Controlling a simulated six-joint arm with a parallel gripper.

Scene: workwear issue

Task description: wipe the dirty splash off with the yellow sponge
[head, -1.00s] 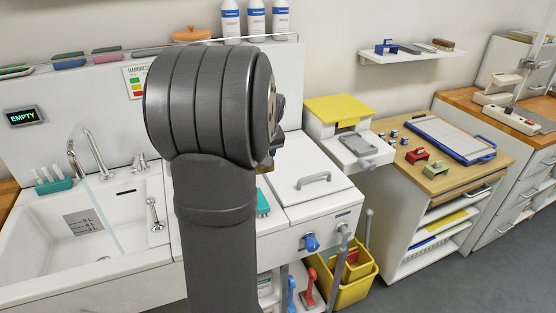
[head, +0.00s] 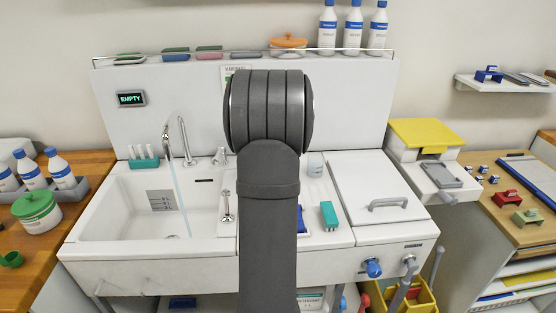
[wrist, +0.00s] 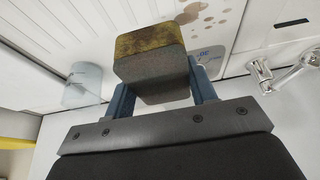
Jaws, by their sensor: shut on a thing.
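My gripper (wrist: 155,95) is in the wrist view, its two blue fingers shut on a block-shaped sponge (wrist: 152,68). The sponge has a dull yellow-brown layer and a thicker dark grey layer. The dirty splash (wrist: 197,20) shows in the wrist view as brown spots and blots on a white surface, beyond the sponge and slightly right of it. The sponge hides part of that surface, and I cannot tell whether it touches it. In the head view my own arm hides the gripper, the sponge and the splash.
A sink (head: 115,210) with running water is at left. A white cup (head: 315,164), also in the wrist view (wrist: 82,86), and a teal brush (head: 329,215) stand right of my arm. A lidded white unit (head: 365,178) is further right. Bottles (head: 353,28) line the top ledge.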

